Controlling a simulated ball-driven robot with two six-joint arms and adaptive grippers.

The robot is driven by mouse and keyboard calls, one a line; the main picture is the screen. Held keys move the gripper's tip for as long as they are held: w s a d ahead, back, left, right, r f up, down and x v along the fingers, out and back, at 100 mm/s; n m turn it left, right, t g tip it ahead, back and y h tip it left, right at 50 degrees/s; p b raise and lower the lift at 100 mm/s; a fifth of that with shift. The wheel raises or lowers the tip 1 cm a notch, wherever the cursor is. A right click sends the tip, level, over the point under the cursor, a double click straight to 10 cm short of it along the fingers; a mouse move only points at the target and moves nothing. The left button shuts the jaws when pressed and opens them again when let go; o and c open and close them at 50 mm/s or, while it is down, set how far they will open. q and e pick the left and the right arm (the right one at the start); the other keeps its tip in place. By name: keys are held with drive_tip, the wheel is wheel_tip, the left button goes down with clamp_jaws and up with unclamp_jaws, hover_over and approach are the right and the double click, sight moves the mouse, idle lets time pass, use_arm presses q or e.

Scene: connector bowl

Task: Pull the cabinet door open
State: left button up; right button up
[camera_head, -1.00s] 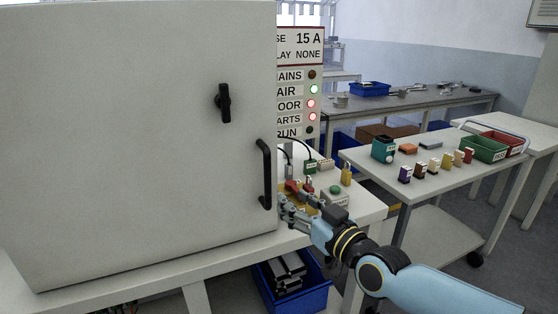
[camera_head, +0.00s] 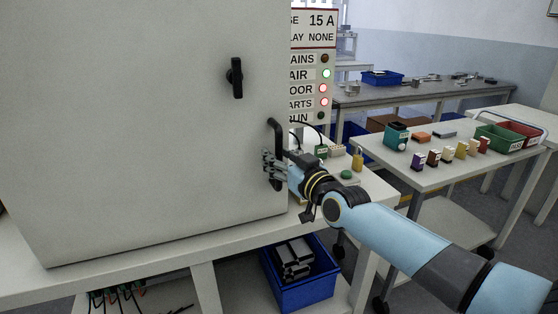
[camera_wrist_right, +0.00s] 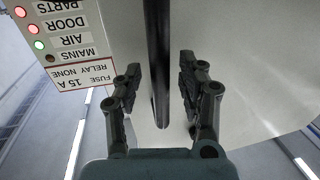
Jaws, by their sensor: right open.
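The cabinet door (camera_head: 150,140) is a large pale grey panel that fills the left of the head view and looks shut. A black bar handle (camera_head: 275,135) stands upright near its right edge. A black latch knob (camera_head: 235,78) sits higher, to the left of it. My right gripper (camera_head: 270,165) is at the lower part of the handle. In the right wrist view, the open right gripper (camera_wrist_right: 158,88) has one finger on each side of the handle (camera_wrist_right: 158,60), with a gap on both sides. My left gripper is not in view.
A sign panel with lights (camera_head: 313,70) stands just right of the door. A side table (camera_head: 410,180) on the right holds small coloured boxes and bins. A blue crate (camera_head: 300,290) sits on the shelf under the worktop (camera_head: 130,262).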

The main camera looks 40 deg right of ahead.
clamp_jaws()
idle(0.6)
